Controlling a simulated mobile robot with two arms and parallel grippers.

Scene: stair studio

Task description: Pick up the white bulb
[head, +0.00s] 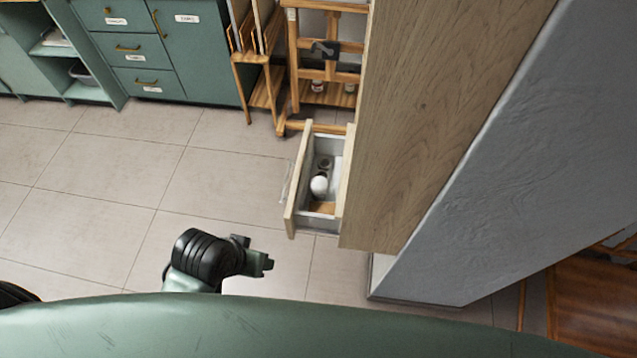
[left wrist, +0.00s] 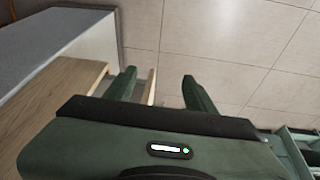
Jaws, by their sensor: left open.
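The white bulb (head: 319,185) lies inside an open drawer (head: 291,205) that sticks out to the left of a tall wooden cabinet. My left gripper (head: 264,262) is in front of the drawer, lower left of it in the head view, apart from the bulb. In the left wrist view its two fingers (left wrist: 160,90) stand apart with nothing held. A thin pale wooden edge, apparently the drawer, shows between them. The bulb does not show in the left wrist view. My right gripper is not in view.
The wooden cabinet (head: 430,100) and a grey wall (head: 540,160) close off the right side. Wooden easels (head: 325,50) stand behind the drawer. Green cabinets (head: 165,50) line the back left. The tiled floor (head: 110,190) to the left is clear. Small round items (head: 325,163) lie in the drawer.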

